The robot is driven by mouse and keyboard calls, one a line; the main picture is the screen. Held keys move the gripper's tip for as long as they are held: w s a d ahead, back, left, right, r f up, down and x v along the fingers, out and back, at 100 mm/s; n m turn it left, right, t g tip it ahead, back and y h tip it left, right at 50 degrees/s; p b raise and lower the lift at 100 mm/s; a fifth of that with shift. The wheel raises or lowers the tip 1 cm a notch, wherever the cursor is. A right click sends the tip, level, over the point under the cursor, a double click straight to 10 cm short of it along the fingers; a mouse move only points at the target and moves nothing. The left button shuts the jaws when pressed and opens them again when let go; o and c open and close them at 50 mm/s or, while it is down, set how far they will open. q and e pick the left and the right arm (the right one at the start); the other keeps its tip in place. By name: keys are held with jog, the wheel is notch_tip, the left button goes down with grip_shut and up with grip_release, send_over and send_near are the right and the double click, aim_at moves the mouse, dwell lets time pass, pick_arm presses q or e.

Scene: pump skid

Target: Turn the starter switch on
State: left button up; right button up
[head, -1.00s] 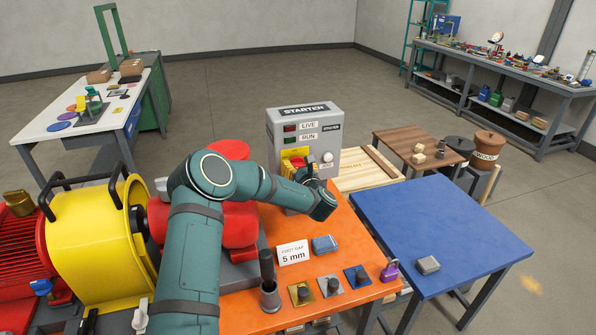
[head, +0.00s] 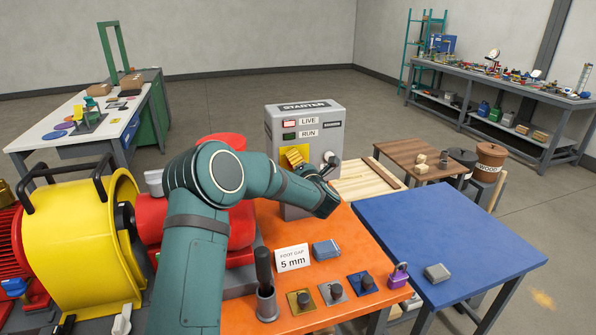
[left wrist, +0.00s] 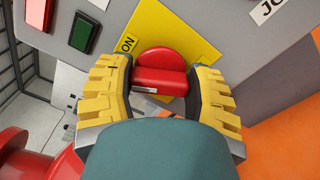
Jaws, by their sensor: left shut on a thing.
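The grey starter box (head: 335,125) stands at the back of the orange bench. Its red LIVE lamp (head: 289,124) is lit bright and its green RUN lamp (head: 289,136) looks dark. The red rotary starter switch (left wrist: 161,75) sits on a yellow plate (left wrist: 190,35) with "ON" printed at its left in the left wrist view. My left gripper (left wrist: 158,85) is shut on the switch handle, its yellow fingers on either side. In the head view my left arm covers the switch and most of the gripper (head: 318,172).
A red pump and yellow guard (head: 85,240) stand at the left. The orange bench (head: 345,225) holds a "foot gap 5 mm" card (head: 292,258), a blue block (head: 326,249) and a purple padlock (head: 398,276). The blue table (head: 440,225) at right is mostly clear.

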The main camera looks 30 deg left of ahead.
aim_at(294, 128)
pick_arm(q)
jog(key=m+b, duration=0.1)
jog(key=m, duration=0.4)
jog(key=shift+f, duration=0.15)
jog(key=shift+m, duration=0.3)
dwell(0.3)
jog(key=o, duration=1.2)
jog(key=r, duration=0.9)
jog(key=shift+w+a, duration=0.1)
jog(key=shift+w, duration=0.1)
jog(key=shift+s+d+r, duration=0.25)
jog(key=shift+r, duration=0.3)
jog(key=shift+s+d+r, duration=0.2)
jog(key=shift+r, duration=0.35)
jog(key=shift+w+a+f, duration=0.35)
jog(key=shift+a+f, duration=0.1)
jog(key=shift+f, duration=0.05)
jog(key=shift+s+d+r, duration=0.15)
jog(key=shift+d, duration=0.05)
jog(key=shift+a, duration=0.1)
